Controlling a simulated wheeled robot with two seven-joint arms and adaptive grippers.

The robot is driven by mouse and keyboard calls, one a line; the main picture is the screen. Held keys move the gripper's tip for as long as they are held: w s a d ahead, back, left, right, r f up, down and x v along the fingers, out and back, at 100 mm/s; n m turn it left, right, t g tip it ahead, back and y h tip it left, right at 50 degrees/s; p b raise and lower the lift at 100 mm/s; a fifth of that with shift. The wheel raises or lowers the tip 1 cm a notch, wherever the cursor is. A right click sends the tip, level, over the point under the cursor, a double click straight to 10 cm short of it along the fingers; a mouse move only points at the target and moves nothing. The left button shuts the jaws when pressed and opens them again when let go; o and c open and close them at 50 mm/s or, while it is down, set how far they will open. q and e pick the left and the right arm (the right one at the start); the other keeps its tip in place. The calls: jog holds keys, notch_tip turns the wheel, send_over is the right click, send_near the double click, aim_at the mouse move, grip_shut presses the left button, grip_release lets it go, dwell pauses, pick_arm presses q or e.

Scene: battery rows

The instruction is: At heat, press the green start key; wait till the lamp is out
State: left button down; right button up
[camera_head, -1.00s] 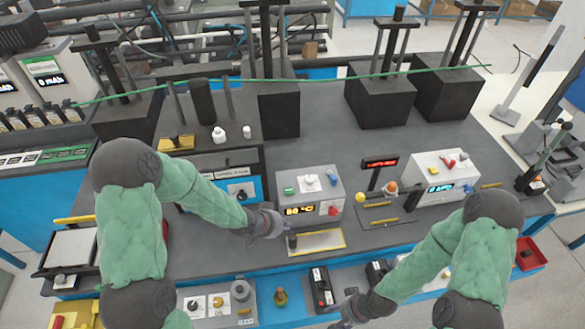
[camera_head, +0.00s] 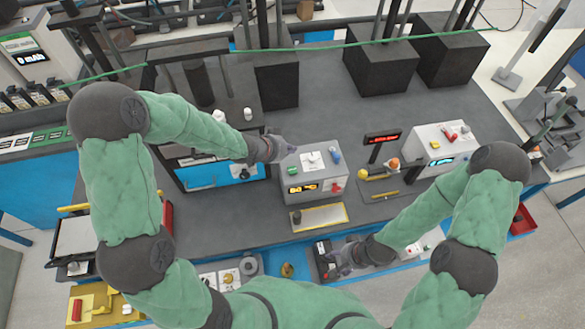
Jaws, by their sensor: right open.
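A grey heater box (camera_head: 322,173) stands mid-bench with a lit amber display (camera_head: 303,188) on its front. On its top are a green key (camera_head: 292,170), a white knob (camera_head: 311,160) and a blue cap (camera_head: 336,155); a red button (camera_head: 336,187) is at its front right. I cannot tell whether the blue cap is the lamp or whether it is lit. My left gripper (camera_head: 286,150) is at the box's back left edge, above and behind the green key; its fingers are too small to read. My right gripper (camera_head: 338,262) is open over the bench's front edge, away from the box.
A pale tray (camera_head: 320,216) with a yellow rim lies in front of the box. Black blocks (camera_head: 382,68) line the back, with a green cable (camera_head: 350,44) strung across.

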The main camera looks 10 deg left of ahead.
pick_arm(q)
jog(key=b, duration=0.7)
send_over(290, 170)
jog(key=shift+f, duration=3.7)
pick_arm(e)
jog(key=shift+f, duration=3.7)
pick_arm(q)
jog(key=shift+f+b, duration=0.7)
pick_arm(e)
jog(key=shift+f, duration=0.55)
pick_arm(q)
jog(key=shift+f, duration=0.15)
pick_arm(e)
jog(key=shift+f, duration=0.1)
pick_arm(q)
jog(key=shift+f, duration=0.25)
pick_arm(e)
jog(key=shift+f, duration=0.15)
